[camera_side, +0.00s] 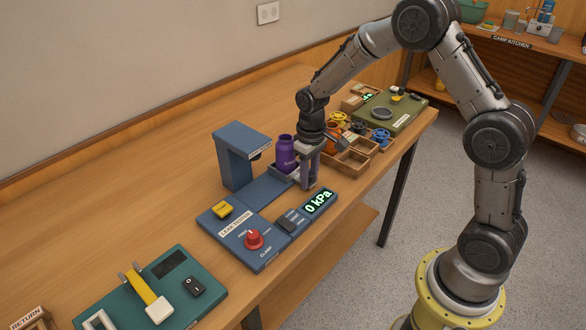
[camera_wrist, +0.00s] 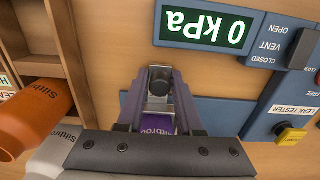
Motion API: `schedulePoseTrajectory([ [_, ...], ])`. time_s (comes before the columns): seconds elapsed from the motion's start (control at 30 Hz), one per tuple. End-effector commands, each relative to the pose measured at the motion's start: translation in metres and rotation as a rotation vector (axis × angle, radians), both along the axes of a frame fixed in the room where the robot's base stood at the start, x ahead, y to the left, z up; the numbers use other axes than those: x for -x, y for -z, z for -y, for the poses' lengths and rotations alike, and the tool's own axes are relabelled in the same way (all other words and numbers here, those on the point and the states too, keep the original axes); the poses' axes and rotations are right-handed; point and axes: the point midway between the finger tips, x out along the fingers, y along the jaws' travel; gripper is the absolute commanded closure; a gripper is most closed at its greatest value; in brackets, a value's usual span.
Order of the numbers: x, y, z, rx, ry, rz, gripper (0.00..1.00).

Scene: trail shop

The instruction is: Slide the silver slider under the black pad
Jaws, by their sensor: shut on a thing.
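The blue leak tester has an overhanging head (camera_side: 247,138) on a column, with the black pad (camera_side: 257,156) barely visible on its underside. The silver slider (camera_wrist: 158,104) shows in the wrist view between my fingers, with a dark round knob (camera_wrist: 158,84) on it. A purple bottle (camera_side: 286,148) stands upright at the slider, to the right of the head and clear of the pad. My gripper (camera_side: 306,183) points down at the slider's end and is shut on the slider's knob part. My fingers and wrist hide most of the slider in the side view.
The tester's panel with a red knob (camera_side: 253,239), yellow button (camera_side: 222,209) and 0 kPa display (camera_side: 319,202) lies in front. Wooden trays (camera_side: 352,162) and an orange bottle (camera_wrist: 36,108) stand near my gripper. The blue strip below the head is clear.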

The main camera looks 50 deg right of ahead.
Motion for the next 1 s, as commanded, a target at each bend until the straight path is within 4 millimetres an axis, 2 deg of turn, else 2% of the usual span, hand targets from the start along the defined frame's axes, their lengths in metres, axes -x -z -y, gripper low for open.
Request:
schedulePoseTrajectory([
  [1.0,-0.001,-0.002,-0.056,-0.001,-0.002,0.005,1.00],
])
